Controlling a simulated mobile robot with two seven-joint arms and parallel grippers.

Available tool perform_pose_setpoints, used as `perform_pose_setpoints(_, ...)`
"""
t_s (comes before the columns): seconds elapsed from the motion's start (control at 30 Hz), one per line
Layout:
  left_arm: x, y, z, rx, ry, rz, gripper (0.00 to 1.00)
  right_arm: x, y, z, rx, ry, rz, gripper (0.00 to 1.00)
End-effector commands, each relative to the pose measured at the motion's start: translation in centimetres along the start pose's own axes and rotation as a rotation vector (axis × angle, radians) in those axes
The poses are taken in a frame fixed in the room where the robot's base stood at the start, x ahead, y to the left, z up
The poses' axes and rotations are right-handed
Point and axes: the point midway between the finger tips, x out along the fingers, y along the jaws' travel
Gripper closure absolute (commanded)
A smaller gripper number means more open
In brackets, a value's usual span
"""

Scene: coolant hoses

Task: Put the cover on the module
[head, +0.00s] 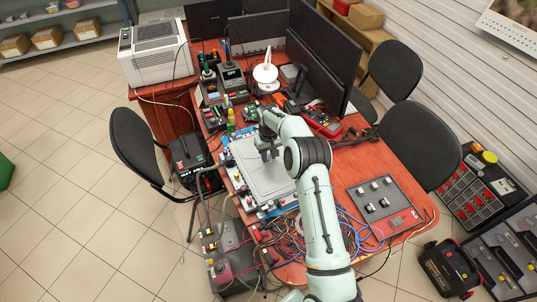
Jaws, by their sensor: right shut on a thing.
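A flat grey plate, which looks like the cover (257,184), lies level over the middle of the red table. My right gripper (268,153) is above its far part, shut on it, with its fingers pointing down; the grip point is small and partly hidden by my wrist. Blue and metal edges of what looks like the module (270,212) show around the plate. The plate hides most of the module, and I cannot tell whether the two touch. My left gripper is not in view.
Tangled wires (290,238) lie at the near edge, partly behind my arm. Monitors (322,72), tools and a white fan-like device (265,73) crowd the far side. Chairs (140,150) flank the table.

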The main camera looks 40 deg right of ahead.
Motion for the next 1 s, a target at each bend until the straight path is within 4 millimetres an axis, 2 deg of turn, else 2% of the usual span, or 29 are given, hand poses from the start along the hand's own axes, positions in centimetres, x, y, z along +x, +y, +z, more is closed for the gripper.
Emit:
perform_pose_setpoints(0.7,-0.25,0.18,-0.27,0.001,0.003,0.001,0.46,0.07,0.00,-0.03,0.000,0.001,0.000,1.00)
perform_pose_setpoints(0.73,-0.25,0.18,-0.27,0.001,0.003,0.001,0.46,0.07,0.00,-0.03,0.000,0.001,0.000,0.65)
perform_pose_setpoints(0.8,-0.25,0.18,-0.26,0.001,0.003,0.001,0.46,0.07,0.00,-0.03,0.000,0.001,0.000,0.42)
perform_pose_setpoints(1.0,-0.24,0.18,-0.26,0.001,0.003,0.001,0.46,0.09,-0.01,-0.03,0.000,0.001,0.000,0.42)
